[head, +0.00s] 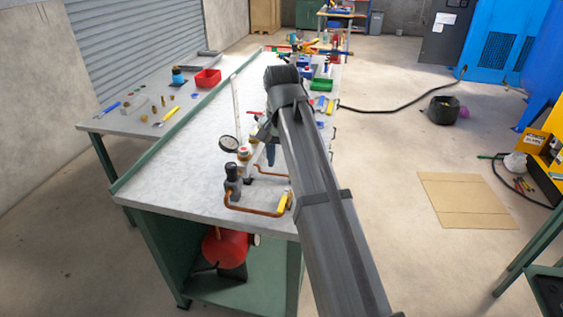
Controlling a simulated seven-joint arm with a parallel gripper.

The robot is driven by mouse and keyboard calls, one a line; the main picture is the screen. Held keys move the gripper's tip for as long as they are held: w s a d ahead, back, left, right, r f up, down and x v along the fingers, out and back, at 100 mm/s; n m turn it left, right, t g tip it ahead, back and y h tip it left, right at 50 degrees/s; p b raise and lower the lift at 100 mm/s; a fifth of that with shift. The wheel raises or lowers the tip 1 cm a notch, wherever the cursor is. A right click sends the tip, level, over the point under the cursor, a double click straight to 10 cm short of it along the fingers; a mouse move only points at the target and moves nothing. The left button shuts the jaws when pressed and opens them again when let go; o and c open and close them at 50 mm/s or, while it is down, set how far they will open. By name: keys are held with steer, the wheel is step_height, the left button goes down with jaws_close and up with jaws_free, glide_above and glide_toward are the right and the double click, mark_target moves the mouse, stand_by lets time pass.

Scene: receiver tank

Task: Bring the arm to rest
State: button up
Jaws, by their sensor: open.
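My arm (315,170) reaches from the bottom right up over the workbench (190,180), with its bent joint (282,75) above the far part of the bench. My gripper (266,132) shows only in part, as a dark piece left of the forearm, and it points down over the bench fittings. It is open, and I see nothing held in it. Its fingertips are mostly hidden. Below it stand a dark valve or regulator (232,178), a round gauge (228,144) and a copper pipe (252,211) with a yellow handle (283,201).
A red tank (226,248) sits on the bench's lower shelf. A side table (130,127) at left holds tools and a red bin (207,79). Several tools and a green tray (321,85) lie behind my arm. A black hose (400,108) and cardboard (466,200) lie on the floor.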

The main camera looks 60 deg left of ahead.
stand_by(0.4)
steer(key=w+d+f+m, duration=0.1)
steer(key=w+d+f, duration=0.2)
steer(key=w+f, duration=0.3)
steer(key=w+d+f, duration=0.4)
steer(key=f, duration=0.4)
steer(key=w+d+f+m+g+h, duration=0.1)
steer(key=w+d+f, duration=0.3)
steer(key=d+f, duration=0.55)
steer(key=w+d+f+m+g, duration=0.1)
steer(key=w+d+f, duration=0.3)
steer(key=d+f, duration=0.55)
steer(key=w+d+f+m+g+h, duration=0.1)
steer(key=w+d+f, duration=0.4)
steer(key=d+f, duration=0.45)
steer(key=s+d+f+m+g, duration=0.1)
steer(key=s+d+f, duration=0.3)
steer(key=d+f, duration=0.6)
steer(key=s+d+f+m+g, duration=0.15)
steer(key=s+d+f, duration=0.4)
steer(key=d, duration=0.75)
steer(key=s+d+f+m+y, duration=0.1)
steer(key=s+d+f, duration=0.2)
steer(key=s+d, duration=0.3)
steer(key=s+d+f+m+g+y, duration=0.1)
steer(key=s+d+f, duration=0.3)
steer(key=s+d, duration=0.3)
steer(key=s, duration=0.5)
steer(key=shift+d+f, duration=0.15)
steer(key=shift+d, duration=0.15)
